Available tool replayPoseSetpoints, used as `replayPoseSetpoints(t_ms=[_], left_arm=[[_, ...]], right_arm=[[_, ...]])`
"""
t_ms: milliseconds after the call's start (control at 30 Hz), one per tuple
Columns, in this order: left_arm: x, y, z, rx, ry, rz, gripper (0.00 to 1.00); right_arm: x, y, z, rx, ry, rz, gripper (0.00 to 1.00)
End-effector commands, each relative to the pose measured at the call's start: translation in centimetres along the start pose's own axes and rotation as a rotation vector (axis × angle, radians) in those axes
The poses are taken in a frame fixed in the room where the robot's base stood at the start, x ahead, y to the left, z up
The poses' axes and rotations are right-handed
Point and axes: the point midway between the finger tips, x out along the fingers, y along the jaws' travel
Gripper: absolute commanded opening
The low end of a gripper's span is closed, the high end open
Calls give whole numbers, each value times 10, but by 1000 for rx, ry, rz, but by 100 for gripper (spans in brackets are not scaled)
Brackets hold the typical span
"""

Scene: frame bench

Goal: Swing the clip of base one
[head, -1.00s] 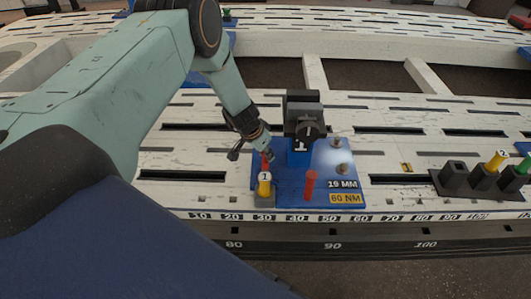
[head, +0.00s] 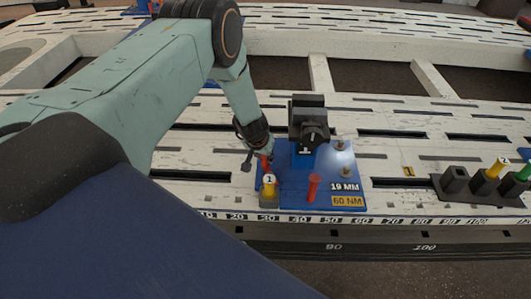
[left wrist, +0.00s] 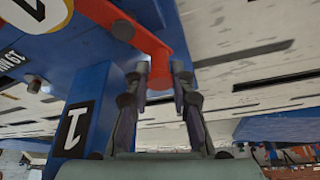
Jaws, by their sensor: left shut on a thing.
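Base one (head: 290,199) is a blue plate on the slotted bench, with a blue post and a black block (head: 307,115) marked 1. The red clip (head: 265,164) is at the plate's left side, partly hidden behind a yellow-topped peg marked 1 (head: 269,188). In the left wrist view the clip (left wrist: 150,43) is a red bar with a rounded end. My left gripper (head: 264,152) reaches down to it from the upper left. In the left wrist view its fingers (left wrist: 160,72) are shut on the clip's end. My right gripper is not in view.
A black holder (head: 456,191) with yellow- and green-topped pieces is at the right. A numbered scale (head: 330,219) runs along the bench's front edge. The bench between plate and holder is clear.

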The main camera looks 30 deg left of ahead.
Motion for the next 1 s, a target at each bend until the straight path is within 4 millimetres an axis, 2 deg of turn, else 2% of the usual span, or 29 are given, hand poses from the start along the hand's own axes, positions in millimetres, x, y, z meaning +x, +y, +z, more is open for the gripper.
replayPoseSetpoints(t_ms=[600, 800, 1000], left_arm=[[-4, -6, 4, -157, 6, -66, 0], [-5, -8, 7, -234, 6, -98, 0], [-5, -11, 12, -340, 6, -141, 0]], right_arm=[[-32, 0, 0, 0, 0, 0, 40], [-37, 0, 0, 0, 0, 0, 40], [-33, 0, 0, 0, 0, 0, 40]])
